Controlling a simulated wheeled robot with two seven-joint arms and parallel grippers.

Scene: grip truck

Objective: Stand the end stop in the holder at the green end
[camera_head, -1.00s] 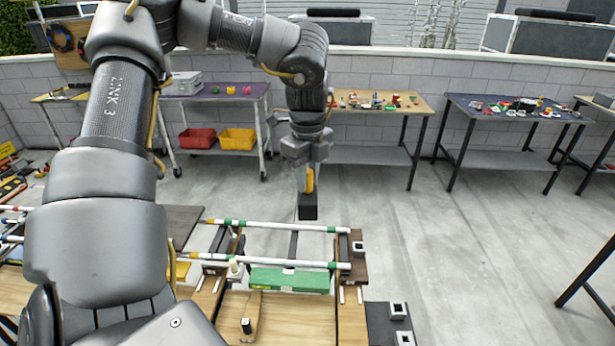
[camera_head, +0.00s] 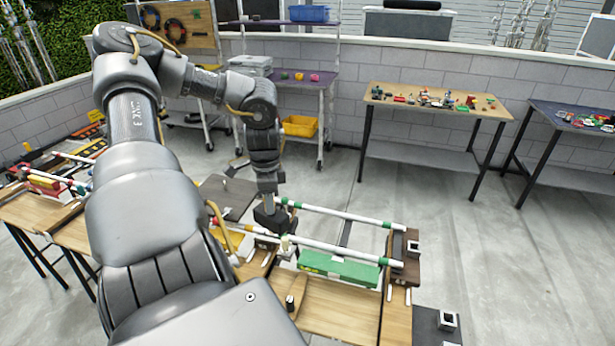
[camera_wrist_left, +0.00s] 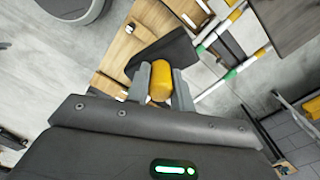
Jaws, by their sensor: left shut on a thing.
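My left gripper (camera_wrist_left: 155,92) is shut on the yellow grip of the end stop. The end stop's black block (camera_head: 271,218) hangs below the fingers in the head view, at the left end of two striped rods, low over the bench. In the left wrist view the yellow grip (camera_wrist_left: 161,80) sits between the fingers, with the block beyond it. The near rod (camera_head: 335,250) and far rod (camera_head: 345,215) have green bands at their right ends. A dark brown piece (camera_head: 405,262) stands at that green end; I cannot tell if it is the holder. My right gripper is not in view.
A green block (camera_head: 338,268) lies beside the near rod. A small peg (camera_head: 290,301) stands on the wooden bench (camera_head: 335,308). Square sockets (camera_head: 448,320) sit at the right edge. The grey floor (camera_head: 520,270) to the right is clear.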

